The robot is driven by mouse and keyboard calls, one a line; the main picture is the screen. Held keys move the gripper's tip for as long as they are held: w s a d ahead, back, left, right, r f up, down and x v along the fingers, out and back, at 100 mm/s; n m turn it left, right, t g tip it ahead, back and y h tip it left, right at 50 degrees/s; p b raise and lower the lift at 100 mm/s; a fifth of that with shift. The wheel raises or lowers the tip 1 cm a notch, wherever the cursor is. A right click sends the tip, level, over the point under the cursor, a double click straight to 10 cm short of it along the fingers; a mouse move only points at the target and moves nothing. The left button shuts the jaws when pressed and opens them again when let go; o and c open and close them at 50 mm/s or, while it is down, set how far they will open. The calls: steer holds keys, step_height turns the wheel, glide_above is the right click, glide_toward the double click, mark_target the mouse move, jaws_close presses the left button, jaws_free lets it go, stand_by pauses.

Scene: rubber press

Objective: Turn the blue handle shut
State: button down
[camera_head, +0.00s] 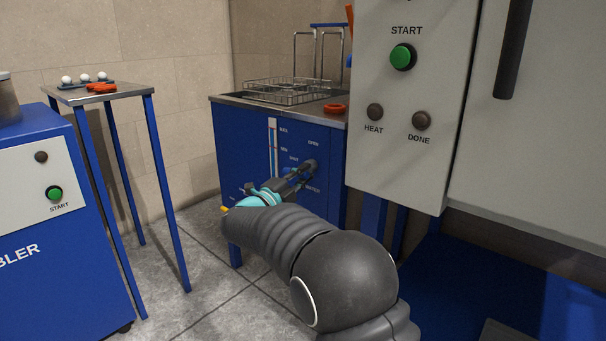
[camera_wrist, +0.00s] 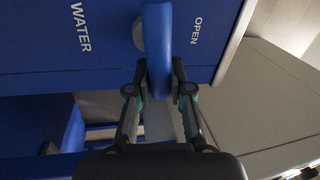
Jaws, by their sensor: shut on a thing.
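The blue handle (camera_wrist: 157,50) sits on the blue front of the sink cabinet (camera_head: 240,150). In the wrist view it runs upright between my two fingers, in front of a round grey hub (camera_wrist: 138,33). The word WATER is on its left there and OPEN on its right. My gripper (camera_wrist: 158,80) is shut on the handle, one finger against each side. In the head view my gripper (camera_head: 298,176) reaches the cabinet front just below the OPEN label, and the handle is mostly hidden behind it.
A wire basket (camera_head: 290,91) and a red ring (camera_head: 335,108) are on the cabinet top. A grey control panel (camera_head: 400,90) with a green START button stands close on the right. A small table (camera_head: 110,94) and a blue machine (camera_head: 60,250) stand left. Floor between is clear.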

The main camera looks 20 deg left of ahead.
steer(key=shift+f+m+h, duration=0.15)
steer(key=shift+m+h, duration=0.15)
steer(key=shift+m, duration=0.6)
steer(key=shift+d, duration=0.1)
steer(key=c, duration=1)
jaws_free()
steer(key=shift+c, duration=0.2)
steer(key=shift+s, duration=0.1)
steer(key=v, duration=1.2)
